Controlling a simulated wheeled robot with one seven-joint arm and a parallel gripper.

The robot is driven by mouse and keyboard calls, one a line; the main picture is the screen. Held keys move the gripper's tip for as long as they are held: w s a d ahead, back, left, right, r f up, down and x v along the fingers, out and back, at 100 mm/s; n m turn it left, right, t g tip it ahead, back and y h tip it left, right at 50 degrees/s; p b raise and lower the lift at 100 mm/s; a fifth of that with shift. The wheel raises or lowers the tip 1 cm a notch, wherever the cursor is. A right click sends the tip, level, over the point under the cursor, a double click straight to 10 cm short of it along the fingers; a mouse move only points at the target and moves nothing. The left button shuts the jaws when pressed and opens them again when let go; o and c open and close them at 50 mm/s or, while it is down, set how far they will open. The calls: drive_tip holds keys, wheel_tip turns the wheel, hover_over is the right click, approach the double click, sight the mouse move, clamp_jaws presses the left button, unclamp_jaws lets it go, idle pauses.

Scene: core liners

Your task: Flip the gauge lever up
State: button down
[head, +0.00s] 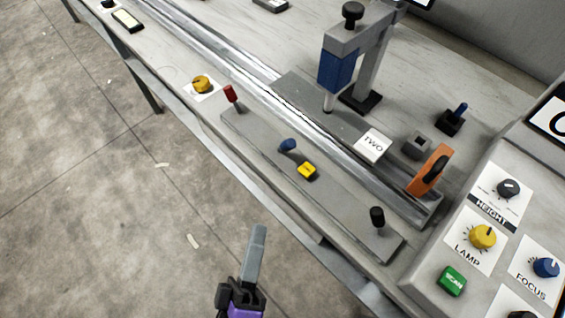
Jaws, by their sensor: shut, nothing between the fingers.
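No label reading gauge shows, so I cannot tell which lever is the gauge lever. A grey strip (340,212) along the bench's front edge carries a red lever (229,93), a blue lever (288,145), a yellow button (307,171) and a black lever (377,217). My gripper (257,232) is at the bottom centre, shut and empty, with grey fingers and a purple body. In the picture it is in front of the bench edge, apart from all the levers.
A metal rail (262,88) runs along the bench. A blue and grey stand (338,68) rises behind it. An orange clamp-like part (428,172) is at the rail's right end. A control box with a yellow lamp knob (482,237) and green button (452,281) is at right. Open floor lies left.

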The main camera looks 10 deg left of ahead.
sight(287, 150)
drive_tip(key=shift+s+d+r+m+h, duration=0.15)
drive_tip(key=shift+d+m+h, duration=0.15)
drive_tip(key=shift+d+m, duration=0.25)
drive_tip(key=p+x, duration=0.2)
drive_tip(key=x, duration=1.2)
drive_tip(key=shift+r, duration=0.1)
